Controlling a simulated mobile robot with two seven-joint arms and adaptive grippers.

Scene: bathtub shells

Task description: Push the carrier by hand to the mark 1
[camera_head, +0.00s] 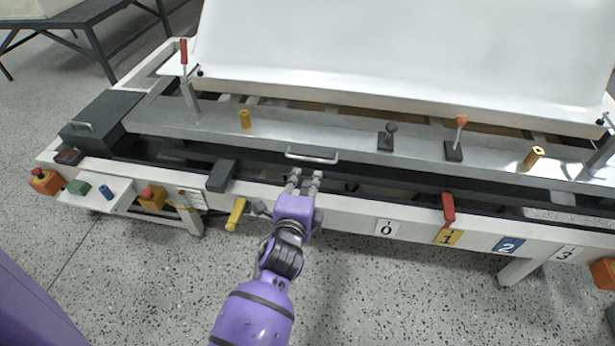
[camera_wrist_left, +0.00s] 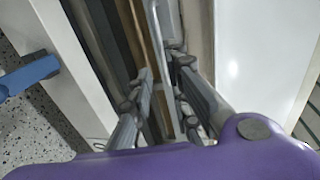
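The carrier (camera_head: 300,128) is a long grey metal plate on the white frame, bearing a large white shell (camera_head: 390,50). A light bar handle (camera_head: 313,156) is on its front edge. My left gripper (camera_head: 305,174) is just in front of this handle, its two fingers apart and pointing at the carrier. In the left wrist view the fingers (camera_wrist_left: 160,80) are spread with a pale bar (camera_wrist_left: 157,50) beyond and between them; contact cannot be told. Mark 1 (camera_head: 448,238) is a yellow plate on the front rail, right of my gripper. My right gripper is out of view.
A red lever (camera_head: 448,209) stands above mark 1. Marks 0 (camera_head: 386,228), 2 (camera_head: 508,245) and 3 (camera_head: 566,253) are along the rail. A yellow handle (camera_head: 236,214) is left of my gripper. A dark box (camera_head: 103,122) is at the left end. The floor in front looks clear.

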